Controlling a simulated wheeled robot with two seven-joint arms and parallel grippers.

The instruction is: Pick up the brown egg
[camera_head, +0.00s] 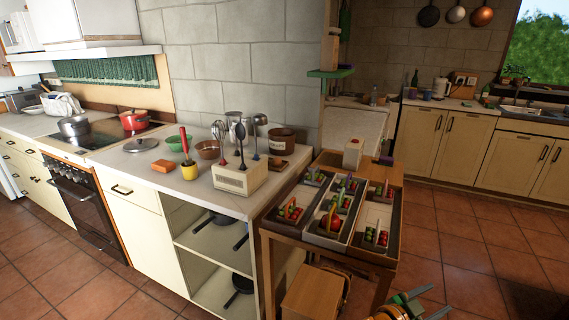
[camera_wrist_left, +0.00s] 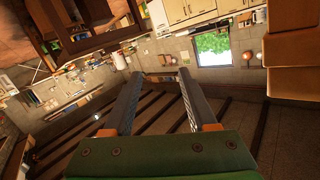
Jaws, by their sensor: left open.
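I cannot make out a brown egg in either view. My left gripper (camera_head: 436,299) is low at the bottom right of the head view, over the tiled floor and in front of the wooden table. In the left wrist view its two grey fingers (camera_wrist_left: 159,74) are spread apart with nothing between them. My right gripper is in neither view.
A wooden table (camera_head: 328,258) holds dark trays (camera_head: 324,241) of small red and green items, and a small white box (camera_head: 353,153). A counter (camera_head: 128,171) at left carries a utensil holder (camera_head: 239,178), bowls and an orange block (camera_head: 160,166). Open floor (camera_head: 470,235) lies right.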

